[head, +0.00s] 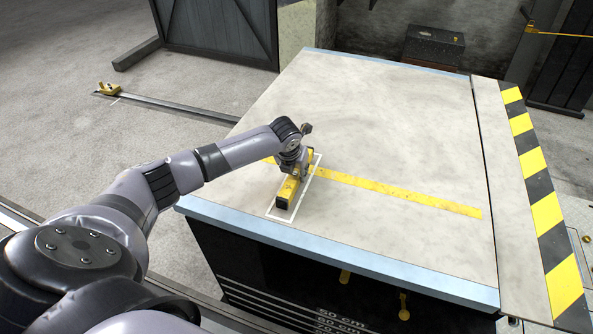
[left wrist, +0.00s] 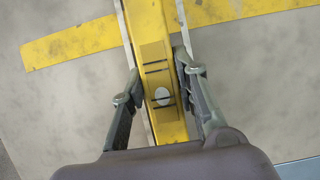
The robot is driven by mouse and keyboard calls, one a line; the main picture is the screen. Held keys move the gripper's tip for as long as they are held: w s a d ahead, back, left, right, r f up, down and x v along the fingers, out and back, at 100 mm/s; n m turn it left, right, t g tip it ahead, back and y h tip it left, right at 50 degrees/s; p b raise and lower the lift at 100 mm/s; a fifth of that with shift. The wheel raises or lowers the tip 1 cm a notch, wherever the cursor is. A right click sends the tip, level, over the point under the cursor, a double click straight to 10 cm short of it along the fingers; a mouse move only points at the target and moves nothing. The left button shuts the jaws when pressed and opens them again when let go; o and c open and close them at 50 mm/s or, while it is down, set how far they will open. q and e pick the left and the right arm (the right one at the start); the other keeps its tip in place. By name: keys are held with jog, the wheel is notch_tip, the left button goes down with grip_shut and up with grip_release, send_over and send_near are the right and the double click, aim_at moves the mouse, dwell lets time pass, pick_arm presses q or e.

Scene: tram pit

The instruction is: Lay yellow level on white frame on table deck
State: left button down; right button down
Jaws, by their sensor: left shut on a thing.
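The yellow level (head: 289,189) is a long yellow bar with a dark end. It lies along the white frame (head: 312,183), a thin rectangular outline on the grey table deck (head: 390,120). In the head view the level appears inside the outline, with its near end close to the frame's near edge. My left gripper (head: 293,168) is shut on the level near its middle. In the left wrist view the fingers press both sides of the level (left wrist: 160,75), beside its oval vial. I cannot tell whether the level touches the deck. My right gripper is not in view.
A yellow stripe (head: 400,193) crosses the deck and passes under the level. The deck has a blue front edge (head: 330,258) and a black-and-yellow hazard strip (head: 545,205) on the right. A dark box (head: 434,45) stands behind. The deck is otherwise clear.

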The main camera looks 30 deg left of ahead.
pick_arm(q)
jog(key=shift+f, duration=0.6)
jog(key=c, duration=1.2)
grip_release()
jog(key=v, duration=1.2)
